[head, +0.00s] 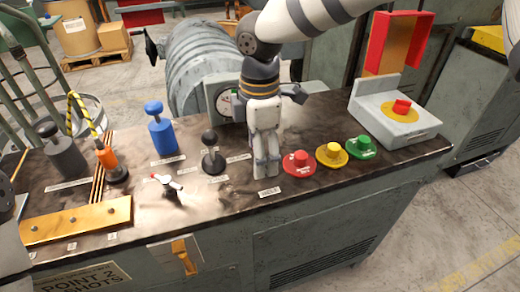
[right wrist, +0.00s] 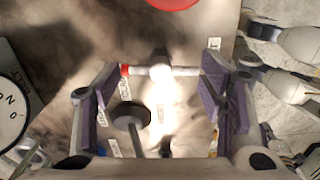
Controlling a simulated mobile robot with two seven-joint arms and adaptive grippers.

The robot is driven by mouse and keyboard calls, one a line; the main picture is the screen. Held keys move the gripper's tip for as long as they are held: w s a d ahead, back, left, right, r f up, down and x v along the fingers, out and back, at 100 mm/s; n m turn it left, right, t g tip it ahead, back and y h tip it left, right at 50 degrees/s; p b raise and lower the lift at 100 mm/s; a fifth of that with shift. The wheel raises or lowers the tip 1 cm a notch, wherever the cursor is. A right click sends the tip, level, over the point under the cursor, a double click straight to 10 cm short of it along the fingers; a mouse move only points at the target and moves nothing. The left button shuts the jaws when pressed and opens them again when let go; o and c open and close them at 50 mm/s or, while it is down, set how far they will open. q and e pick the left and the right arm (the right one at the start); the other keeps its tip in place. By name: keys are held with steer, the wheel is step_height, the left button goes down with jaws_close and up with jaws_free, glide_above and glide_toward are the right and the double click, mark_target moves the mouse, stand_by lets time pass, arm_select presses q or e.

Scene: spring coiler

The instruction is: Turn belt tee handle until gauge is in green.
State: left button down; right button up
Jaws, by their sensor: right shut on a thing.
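My right gripper (head: 267,168) points down at the bench top, between the black-knobbed lever and the red button. In the head view these fingers hide that handle. A second tee handle (head: 168,182), white with a red tip, stands free to the left. A round white gauge (head: 223,103) sits behind the gripper, partly covered. It also shows in the right wrist view (right wrist: 10,115); its needle and green zone cannot be made out.
The black-knobbed lever (head: 211,140) stands close left of my gripper. Red (head: 300,163), yellow (head: 332,154) and green (head: 361,146) buttons are to the right. A grey box (head: 395,115) stands far right.

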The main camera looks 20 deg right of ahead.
steer(key=m+p, duration=0.1)
steer(key=m, duration=0.2)
steer(key=shift+s+r, duration=0.1)
steer(key=shift+m+p, duration=0.3)
steer(key=shift+m, duration=0.6)
steer(key=m, duration=0.2)
steer(key=shift+f+m, duration=0.25)
steer(key=shift+m, duration=0.15)
steer(key=m, duration=0.5)
steer(key=shift+f, duration=0.1)
arm_select(q)
steer(key=shift+t, duration=0.7)
steer(key=w+r, duration=0.2)
steer(key=w, duration=0.1)
steer(key=shift+r, duration=0.4)
arm_select(e)
steer(key=m, duration=0.6)
steer(key=shift+s, duration=0.1)
steer(key=shift+f+m, duration=0.1)
steer(key=shift+m, duration=0.3)
steer(key=o, duration=1.2)
steer(key=shift+r, duration=0.3)
